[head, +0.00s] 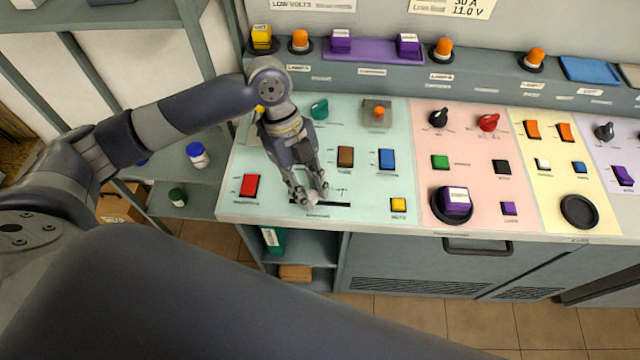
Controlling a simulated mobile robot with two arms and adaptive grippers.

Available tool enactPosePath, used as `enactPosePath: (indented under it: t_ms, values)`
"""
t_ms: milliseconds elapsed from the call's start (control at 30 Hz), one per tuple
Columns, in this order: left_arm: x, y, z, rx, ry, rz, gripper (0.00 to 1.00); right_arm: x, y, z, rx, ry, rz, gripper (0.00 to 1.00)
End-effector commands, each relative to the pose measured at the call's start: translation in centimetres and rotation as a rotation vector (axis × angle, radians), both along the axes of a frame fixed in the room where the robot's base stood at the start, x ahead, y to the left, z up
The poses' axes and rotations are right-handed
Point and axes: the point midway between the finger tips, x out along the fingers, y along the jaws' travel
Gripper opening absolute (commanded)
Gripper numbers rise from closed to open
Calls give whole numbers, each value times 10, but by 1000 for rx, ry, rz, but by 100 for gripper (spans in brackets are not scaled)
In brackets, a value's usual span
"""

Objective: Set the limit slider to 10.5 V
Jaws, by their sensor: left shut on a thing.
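The limit slider shows as a dark slot (335,204) running left to right near the front edge of the pale green panel section (240,207). My left gripper (312,198) comes down from above onto the left part of this slot. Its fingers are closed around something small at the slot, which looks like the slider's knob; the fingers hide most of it. The scale marks by the slot are too small to read. My right gripper is not in view.
A red rocker switch (249,186) is left of the gripper. A brown switch (345,157) and a blue switch (387,159) stand behind the slot, and a yellow button (398,204) is to its right. A purple block (456,201) sits in a black ring further right.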

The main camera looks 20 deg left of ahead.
Motion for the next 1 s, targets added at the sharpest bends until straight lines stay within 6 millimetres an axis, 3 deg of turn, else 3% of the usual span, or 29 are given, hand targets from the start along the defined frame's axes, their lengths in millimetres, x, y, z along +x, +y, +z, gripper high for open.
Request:
enactPosePath:
  t_ms: [167,200,300,667,767,1000]
  values:
    - [0,-1,0,-3,-1,0,0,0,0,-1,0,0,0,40]
    - [0,-1,0,-3,-1,0,26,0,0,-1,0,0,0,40]
    - [0,-1,0,-3,-1,0,44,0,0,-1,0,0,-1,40]
    - [1,-1,3,-2,-2,0,44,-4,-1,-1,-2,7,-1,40]
    - [4,3,13,-3,-4,0,44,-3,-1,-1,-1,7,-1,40]
    - [13,20,58,-2,-6,0,44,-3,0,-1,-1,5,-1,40]
